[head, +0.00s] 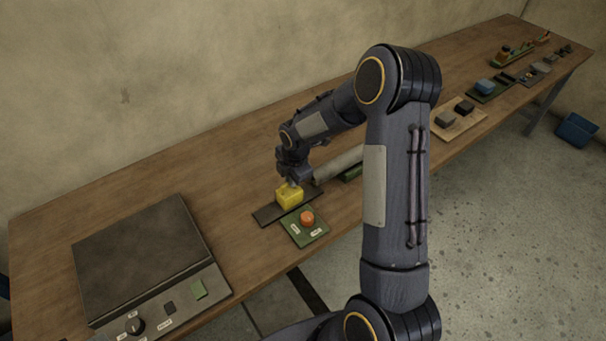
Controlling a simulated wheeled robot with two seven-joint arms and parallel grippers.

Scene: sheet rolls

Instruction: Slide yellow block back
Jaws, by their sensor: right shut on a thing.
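The yellow block (289,197) sits on a dark flat strip (268,214) on the wooden table. My right gripper (292,183) comes down on the block from above and is shut on it. The fingertips are small and partly hidden by the wrist. My left gripper is not in the head view.
A green plate with an orange button (307,218) lies just in front of the strip. A grey roll (340,163) lies right of the block, partly behind my arm. A large dark-topped device (140,255) stands at left. Several small items on trays (460,118) are farther right.

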